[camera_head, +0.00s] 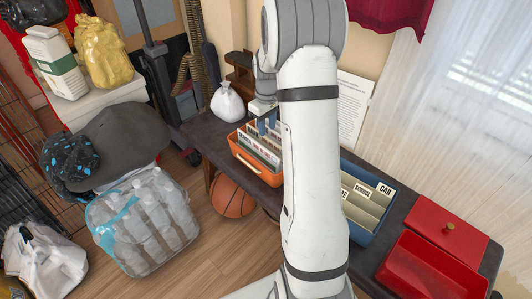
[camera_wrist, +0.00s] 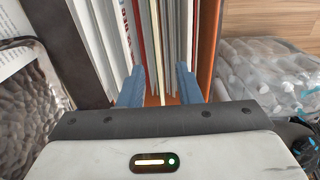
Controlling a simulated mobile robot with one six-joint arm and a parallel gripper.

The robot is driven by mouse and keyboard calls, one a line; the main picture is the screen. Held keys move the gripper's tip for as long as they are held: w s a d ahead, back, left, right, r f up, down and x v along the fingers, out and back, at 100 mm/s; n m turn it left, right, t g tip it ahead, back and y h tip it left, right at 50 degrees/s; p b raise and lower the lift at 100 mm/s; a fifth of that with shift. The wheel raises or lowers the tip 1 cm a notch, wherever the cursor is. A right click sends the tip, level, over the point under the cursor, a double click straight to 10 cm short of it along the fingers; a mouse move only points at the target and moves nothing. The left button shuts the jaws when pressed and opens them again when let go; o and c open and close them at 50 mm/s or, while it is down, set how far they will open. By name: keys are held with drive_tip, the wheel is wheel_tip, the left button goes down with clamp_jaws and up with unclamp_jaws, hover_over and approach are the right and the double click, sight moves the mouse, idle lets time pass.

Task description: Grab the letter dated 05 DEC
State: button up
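An orange tote (camera_head: 252,166) on the dark bench holds a row of upright letters and cards (camera_head: 258,149). Red print shows on a front one, too small to read. In the wrist view, upright paper edges (camera_wrist: 157,45) run away from me, and red print shows on one sheet (camera_wrist: 124,22) at an angle. I cannot make out which letter reads 05 DEC. My gripper (camera_wrist: 158,84) is open, its two blue fingers spread at the near end of the row, with several paper edges between or beyond them. Contact cannot be told. In the head view my arm hides part of the tote.
A blue tote (camera_head: 362,215) with labelled dividers and a red box (camera_head: 420,272) with its lid (camera_head: 446,231) stand right on the bench. A white bag (camera_head: 227,103) sits behind the orange tote. A basketball (camera_head: 232,196) and wrapped bottles (camera_head: 143,220) are on the floor.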

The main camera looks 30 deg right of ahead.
sight(267, 138)
drive_tip(key=f+b, duration=0.1)
drive_tip(key=f, duration=0.3)
drive_tip(key=f+b, duration=0.1)
drive_tip(key=f, duration=0.1)
drive_tip(key=shift+w+f+b, duration=0.3)
drive_tip(key=shift+f+b, duration=0.05)
drive_tip(key=shift+r, duration=0.1)
clamp_jaws()
